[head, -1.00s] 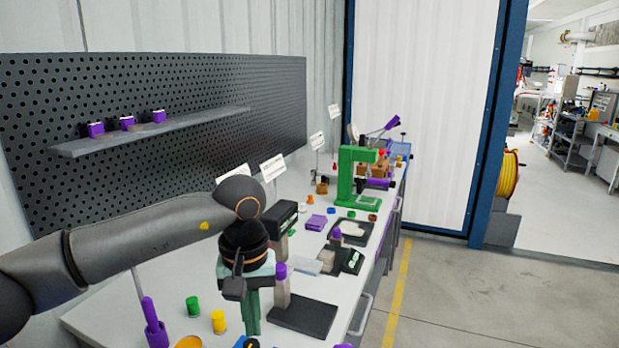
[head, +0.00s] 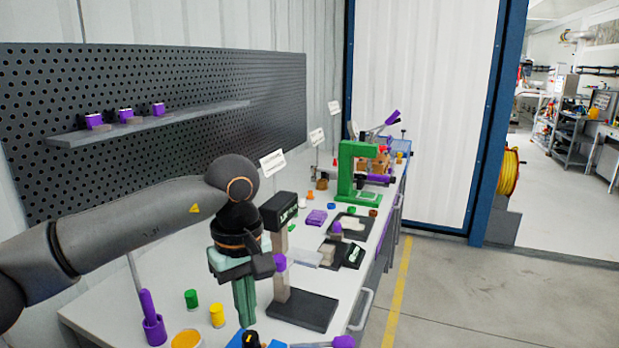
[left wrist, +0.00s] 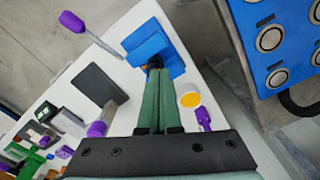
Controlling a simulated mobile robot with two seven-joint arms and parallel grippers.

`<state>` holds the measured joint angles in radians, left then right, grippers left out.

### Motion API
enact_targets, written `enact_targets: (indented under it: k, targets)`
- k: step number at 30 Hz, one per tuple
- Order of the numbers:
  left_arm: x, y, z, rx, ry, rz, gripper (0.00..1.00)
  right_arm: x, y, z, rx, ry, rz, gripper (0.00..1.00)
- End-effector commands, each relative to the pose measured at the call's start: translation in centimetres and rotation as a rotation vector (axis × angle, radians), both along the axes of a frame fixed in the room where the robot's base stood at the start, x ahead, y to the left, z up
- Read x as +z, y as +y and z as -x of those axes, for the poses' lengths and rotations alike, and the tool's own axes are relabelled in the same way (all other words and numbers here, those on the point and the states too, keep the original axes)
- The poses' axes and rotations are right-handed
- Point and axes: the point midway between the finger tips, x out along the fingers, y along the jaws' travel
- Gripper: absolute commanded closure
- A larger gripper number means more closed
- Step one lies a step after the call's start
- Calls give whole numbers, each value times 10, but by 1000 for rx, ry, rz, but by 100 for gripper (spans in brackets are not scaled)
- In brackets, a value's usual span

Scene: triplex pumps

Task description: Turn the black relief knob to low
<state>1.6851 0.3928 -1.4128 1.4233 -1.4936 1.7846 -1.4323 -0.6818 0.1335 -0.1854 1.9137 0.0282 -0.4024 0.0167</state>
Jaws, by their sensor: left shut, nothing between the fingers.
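A blue block (head: 239,341) with a small black knob (head: 250,340) on it is at the bottom edge of the head view, partly cut off. In the left wrist view the blue block (left wrist: 150,42) lies just beyond my fingertips, and the dark knob (left wrist: 155,62) shows right at the tips, partly hidden by them. My left gripper (head: 247,322) is shut and empty, its green fingers pointing down just above the block. It also shows in the left wrist view (left wrist: 158,72). I cannot tell whether the fingers touch the knob, nor its setting. My right gripper is not in view.
A purple-handled tool (head: 343,342) lies right of the block. A black-based stand (head: 302,311) is close behind. Yellow (head: 217,316) and green (head: 191,299) cylinders and a purple holder (head: 153,325) stand left. A green press (head: 358,172) is farther back.

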Motion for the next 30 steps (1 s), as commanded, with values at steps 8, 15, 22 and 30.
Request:
enact_targets:
  k: [8,15,22,30]
  targets:
    - [-32,0,0,-2,1,-2,100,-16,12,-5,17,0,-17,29]
    - [-61,0,0,-3,1,-1,100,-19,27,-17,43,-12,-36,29]
    - [-67,0,0,-3,0,0,100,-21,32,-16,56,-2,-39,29]
    - [-67,0,0,-4,0,0,100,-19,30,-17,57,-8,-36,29]
